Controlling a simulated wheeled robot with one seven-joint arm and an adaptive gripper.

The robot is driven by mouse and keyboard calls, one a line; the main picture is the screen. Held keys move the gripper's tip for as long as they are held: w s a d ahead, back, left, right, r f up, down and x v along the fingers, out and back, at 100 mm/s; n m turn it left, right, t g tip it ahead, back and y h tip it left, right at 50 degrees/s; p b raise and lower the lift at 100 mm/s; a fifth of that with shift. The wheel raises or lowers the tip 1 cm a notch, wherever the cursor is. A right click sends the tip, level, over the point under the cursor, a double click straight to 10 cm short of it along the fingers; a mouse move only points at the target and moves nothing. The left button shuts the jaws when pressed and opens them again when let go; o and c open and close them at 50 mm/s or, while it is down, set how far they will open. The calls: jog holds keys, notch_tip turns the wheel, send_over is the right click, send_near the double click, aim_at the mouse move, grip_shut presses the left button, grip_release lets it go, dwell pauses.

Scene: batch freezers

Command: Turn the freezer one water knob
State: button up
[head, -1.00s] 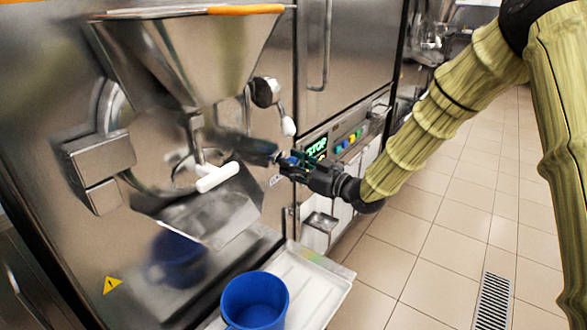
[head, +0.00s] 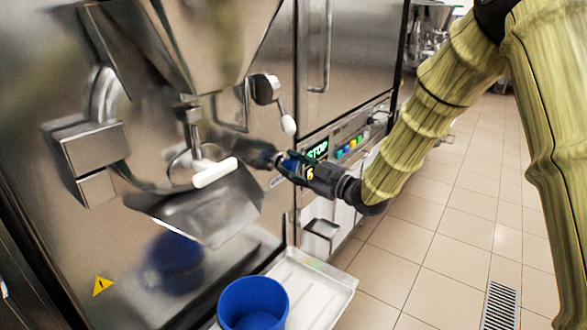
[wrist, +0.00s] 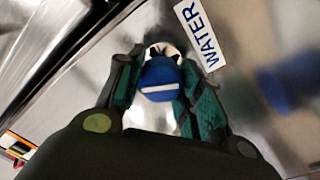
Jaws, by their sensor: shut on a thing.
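The water knob is a blue round knob (wrist: 159,72) with a white line across it, on the metal freezer front. In the wrist view it sits between the two green-padded fingers of my gripper (wrist: 156,88), which is shut on it. The white line looks nearly level in that view. A white label reading WATER (wrist: 202,36) is just beside the knob. In the head view my gripper (head: 287,168) reaches the panel from the right, and its fingers hide most of the knob.
A steel hopper (head: 180,45) and a chute with a white handle (head: 214,172) stand left of my gripper. A blue bucket (head: 253,303) sits on a light tray (head: 318,283) below.

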dwell(0.3)
jog(key=o, duration=1)
jog(key=shift+o, duration=0.2)
jog(key=v, duration=1.2)
